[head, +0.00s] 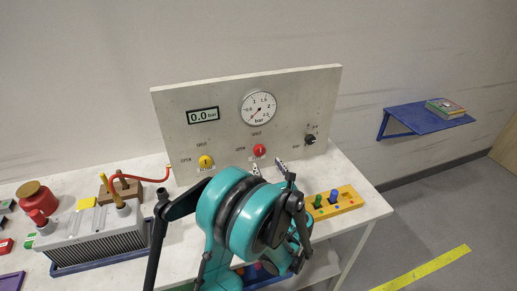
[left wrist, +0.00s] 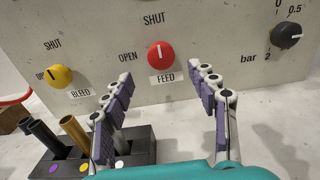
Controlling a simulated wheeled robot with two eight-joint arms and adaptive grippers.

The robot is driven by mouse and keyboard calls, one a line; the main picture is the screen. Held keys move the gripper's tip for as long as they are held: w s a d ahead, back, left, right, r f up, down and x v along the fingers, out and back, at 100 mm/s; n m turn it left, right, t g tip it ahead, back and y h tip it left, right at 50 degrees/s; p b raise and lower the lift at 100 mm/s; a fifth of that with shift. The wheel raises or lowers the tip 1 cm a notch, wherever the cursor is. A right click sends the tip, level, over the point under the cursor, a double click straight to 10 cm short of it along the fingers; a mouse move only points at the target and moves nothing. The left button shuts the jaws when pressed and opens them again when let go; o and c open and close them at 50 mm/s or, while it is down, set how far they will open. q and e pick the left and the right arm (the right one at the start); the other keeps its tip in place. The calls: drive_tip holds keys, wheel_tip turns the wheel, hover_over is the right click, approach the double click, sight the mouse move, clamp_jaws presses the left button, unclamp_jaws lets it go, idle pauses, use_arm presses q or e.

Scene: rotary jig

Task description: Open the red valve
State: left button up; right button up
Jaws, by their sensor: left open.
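The red valve (head: 260,151) is a round knob labelled FEED on the grey upright panel (head: 220,140). In the left wrist view the red valve (left wrist: 161,55) has its white mark pointing up toward SHUT, with OPEN to its left. My left gripper (head: 268,168) is open, its fingers spread below and in front of the knob. In the left wrist view the left gripper (left wrist: 166,78) has its purple-padded fingertips on either side below the knob, apart from it, with nothing between them. The display (head: 202,115) reads 0.0 bar. My right gripper is not in view.
A yellow BLEED knob (left wrist: 58,76) is left of the valve and a black knob (left wrist: 286,36) is right. A dark block (left wrist: 130,148) with pegs lies below. A yellow peg block (head: 340,204) stands right of my arm. A red hose (head: 140,178) runs at left.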

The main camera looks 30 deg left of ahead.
sight(261, 151)
use_arm(q)
drive_tip(key=b+x, duration=0.1)
drive_tip(key=x, duration=0.5)
drive_tip(key=shift+w+a+b, duration=0.25)
drive_tip(key=shift+w+b, duration=0.05)
drive_tip(key=shift+b, duration=0.1)
drive_tip(key=shift+w+a+r, duration=0.15)
drive_tip(key=shift+w+a, duration=0.25)
drive_tip(key=c, duration=1.1)
